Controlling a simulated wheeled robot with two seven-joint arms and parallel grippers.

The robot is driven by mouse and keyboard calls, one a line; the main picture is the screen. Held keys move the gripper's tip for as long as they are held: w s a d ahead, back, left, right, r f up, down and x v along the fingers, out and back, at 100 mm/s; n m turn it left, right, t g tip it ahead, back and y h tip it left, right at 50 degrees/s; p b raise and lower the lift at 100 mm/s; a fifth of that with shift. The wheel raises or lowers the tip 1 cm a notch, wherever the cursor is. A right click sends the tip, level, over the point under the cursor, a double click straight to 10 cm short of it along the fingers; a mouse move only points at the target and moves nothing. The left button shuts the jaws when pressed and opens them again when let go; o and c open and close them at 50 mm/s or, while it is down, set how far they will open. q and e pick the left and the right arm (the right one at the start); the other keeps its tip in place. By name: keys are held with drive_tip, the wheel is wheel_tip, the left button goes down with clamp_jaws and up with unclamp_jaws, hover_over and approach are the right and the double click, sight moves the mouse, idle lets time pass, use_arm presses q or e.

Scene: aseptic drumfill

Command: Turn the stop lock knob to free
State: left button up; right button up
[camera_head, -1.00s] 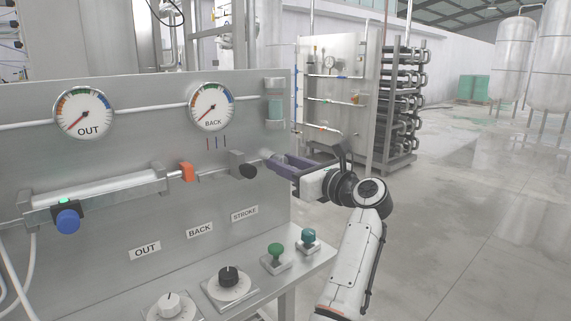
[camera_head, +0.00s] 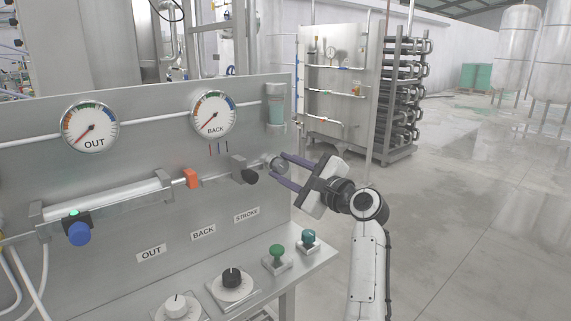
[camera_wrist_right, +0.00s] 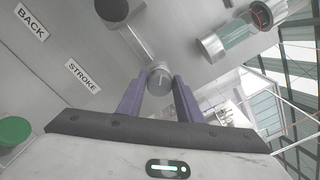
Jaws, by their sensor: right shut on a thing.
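The stop lock knob (camera_head: 278,163) is a small grey round knob at the right end of the rod on the steel panel. My right gripper (camera_head: 280,167) reaches it from the right, with its two purple fingers on either side of it. In the right wrist view the knob (camera_wrist_right: 159,77) shows as a grey cylinder between the fingertips (camera_wrist_right: 159,84), and the gripper is shut on it. I cannot read any lock or free marking. My left gripper is out of view.
A black knob (camera_head: 250,177) on a grey block and an orange block (camera_head: 192,178) sit left along the rod. Green (camera_head: 277,251) and teal (camera_head: 309,236) buttons stand on the ledge below. A glass cylinder (camera_head: 276,109) is above. Open floor lies right.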

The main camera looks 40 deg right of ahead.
drive_tip(key=n, duration=0.4)
drive_tip(key=shift+f+n+p, duration=0.2)
drive_tip(key=shift+n+p, duration=0.1)
drive_tip(key=shift+n, duration=1.9)
drive_tip(key=o, duration=1)
drive_tip(key=shift+s, duration=0.1)
drive_tip(key=s, duration=1)
drive_tip(key=shift+d+b, duration=0.35)
